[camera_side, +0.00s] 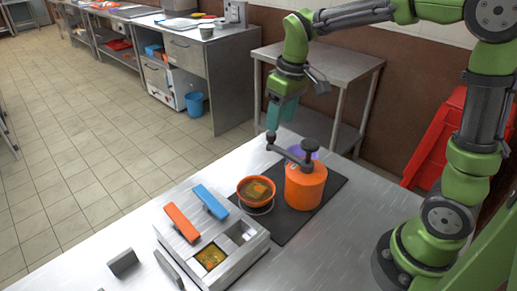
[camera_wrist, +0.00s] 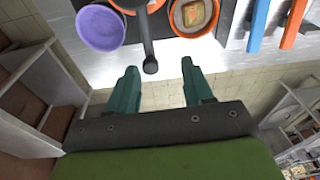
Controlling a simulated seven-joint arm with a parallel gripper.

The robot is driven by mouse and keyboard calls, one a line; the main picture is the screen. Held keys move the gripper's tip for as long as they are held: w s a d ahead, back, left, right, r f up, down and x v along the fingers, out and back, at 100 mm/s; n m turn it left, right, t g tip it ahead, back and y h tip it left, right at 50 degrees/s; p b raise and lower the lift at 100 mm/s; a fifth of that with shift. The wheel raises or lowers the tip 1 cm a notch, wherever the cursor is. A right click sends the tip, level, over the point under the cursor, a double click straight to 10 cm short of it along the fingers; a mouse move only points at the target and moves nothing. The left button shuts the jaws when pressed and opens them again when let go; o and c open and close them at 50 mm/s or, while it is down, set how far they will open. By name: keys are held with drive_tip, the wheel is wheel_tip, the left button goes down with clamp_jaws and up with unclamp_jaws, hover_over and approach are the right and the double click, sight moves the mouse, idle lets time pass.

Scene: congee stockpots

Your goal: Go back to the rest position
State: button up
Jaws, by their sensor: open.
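My gripper (camera_side: 276,120) has teal fingers and points down beside the ball end of a dark lever arm (camera_side: 290,156). In the wrist view my gripper (camera_wrist: 160,75) is open, with its fingers apart and nothing between them. The lever's end (camera_wrist: 150,65) shows just ahead of the fingertips; I cannot tell whether they touch. The lever arm sits on top of an orange stockpot (camera_side: 305,188). An orange bowl (camera_side: 256,188) with food in it stands left of the pot, and also shows in the wrist view (camera_wrist: 177,22). A purple bowl (camera_wrist: 100,30) is partly hidden behind the pot in the side view.
A dark mat (camera_side: 284,227) lies under the pot and bowl. A steel container unit (camera_side: 188,254) with blue (camera_side: 211,202) and orange (camera_side: 182,222) handles stands in front. A grey block (camera_side: 122,262) is at front left. A steel side table (camera_side: 330,62) stands behind.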

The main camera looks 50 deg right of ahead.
drive_tip(key=s+a+r+m+t, duration=0.1)
drive_tip(key=s+r+m+t, duration=0.1)
drive_tip(key=s, duration=0.5)
drive_tip(key=s+a+r+m+t+y, duration=0.1)
drive_tip(key=s+a+m+t, duration=0.1)
drive_tip(key=s, duration=0.5)
drive_tip(key=shift+s+r+m+t, duration=0.3)
drive_tip(key=shift+r+m+t, duration=0.1)
drive_tip(key=shift+t, duration=0.5)
idle(0.5)
